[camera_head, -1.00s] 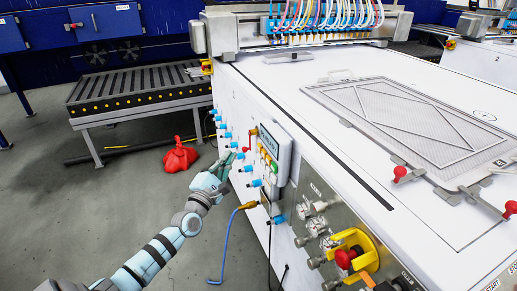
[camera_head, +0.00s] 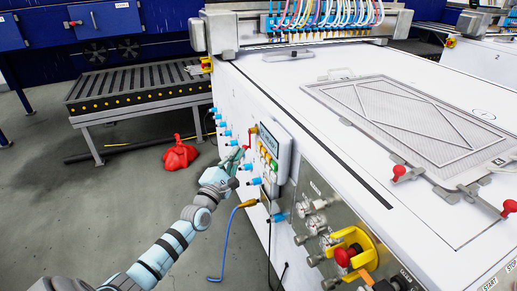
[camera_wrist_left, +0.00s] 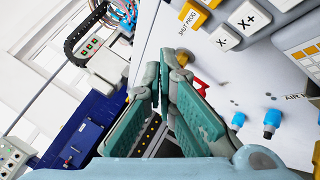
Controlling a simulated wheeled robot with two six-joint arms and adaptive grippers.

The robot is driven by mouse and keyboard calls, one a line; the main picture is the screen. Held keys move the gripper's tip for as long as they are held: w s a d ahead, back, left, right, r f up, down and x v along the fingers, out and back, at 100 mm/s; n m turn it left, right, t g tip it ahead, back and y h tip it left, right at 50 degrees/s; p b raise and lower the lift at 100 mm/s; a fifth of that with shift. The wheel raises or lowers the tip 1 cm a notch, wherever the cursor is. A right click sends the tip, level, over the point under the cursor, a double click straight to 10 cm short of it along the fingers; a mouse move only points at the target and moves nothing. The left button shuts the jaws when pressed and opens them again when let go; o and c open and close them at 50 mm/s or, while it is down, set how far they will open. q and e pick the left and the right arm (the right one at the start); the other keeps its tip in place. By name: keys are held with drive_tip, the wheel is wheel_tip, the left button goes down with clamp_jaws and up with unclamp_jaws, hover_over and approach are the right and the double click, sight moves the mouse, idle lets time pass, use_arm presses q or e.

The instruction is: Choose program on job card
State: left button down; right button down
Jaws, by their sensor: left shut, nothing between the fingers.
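My left gripper (camera_head: 241,153) is shut and empty, in front of the machine's near side, close to the left edge of the control panel (camera_head: 280,143). The panel has a grey display and coloured buttons. In the left wrist view the closed fingertips of my left gripper (camera_wrist_left: 160,72) point at the white machine side. Contact with a key cannot be told. I cannot make out a job card. My right gripper is not in view.
Blue fittings (camera_head: 254,182) line the machine side below the panel. A yellow bracket with a red knob (camera_head: 346,257) sits to the right. A blue hose (camera_head: 227,243) hangs down. A red object (camera_head: 180,154) lies on the floor beside the roller conveyor (camera_head: 140,85).

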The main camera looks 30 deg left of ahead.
sight(260, 146)
use_arm(q)
drive_tip(key=shift+w+d+b, duration=0.15)
drive_tip(key=shift+w+d, duration=0.3)
drive_tip(key=shift+w, duration=0.2)
drive_tip(key=shift+w+d+b, duration=0.15)
drive_tip(key=shift+w+d, duration=0.25)
drive_tip(key=shift+w, duration=0.2)
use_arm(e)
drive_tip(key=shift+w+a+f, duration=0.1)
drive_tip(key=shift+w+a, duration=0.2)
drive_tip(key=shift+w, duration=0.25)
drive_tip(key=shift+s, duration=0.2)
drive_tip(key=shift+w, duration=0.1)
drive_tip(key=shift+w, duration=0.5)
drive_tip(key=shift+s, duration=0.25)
